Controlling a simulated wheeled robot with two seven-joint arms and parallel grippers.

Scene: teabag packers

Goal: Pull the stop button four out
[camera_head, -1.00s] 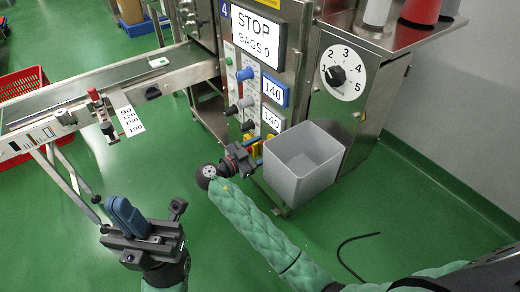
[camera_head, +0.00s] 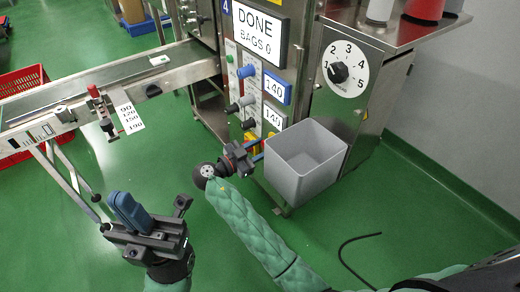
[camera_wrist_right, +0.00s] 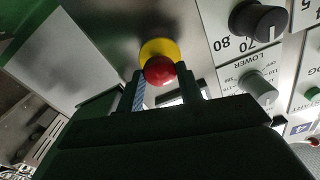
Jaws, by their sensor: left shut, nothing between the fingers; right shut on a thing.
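The stop button four shows in the right wrist view as a red knob (camera_wrist_right: 159,70) on a yellow base (camera_wrist_right: 160,48). My right gripper's fingers (camera_wrist_right: 161,88) are shut on the red knob from both sides. In the head view my right gripper (camera_head: 256,150) reaches the bottom of the machine panel, and only a little of the button's yellow base (camera_head: 250,136) shows behind it. The machine's display (camera_head: 259,35) reads DONE, BAGS 0. My left gripper (camera_head: 128,212) is shut and empty at the lower left, away from the machine.
A grey bin (camera_head: 305,165) stands right beside my right gripper. Black and grey knobs (camera_wrist_right: 258,20) are close to the button on the panel. A conveyor (camera_head: 100,90) runs to the left, with a red crate (camera_head: 28,85) beyond it. The green floor in front is mostly clear.

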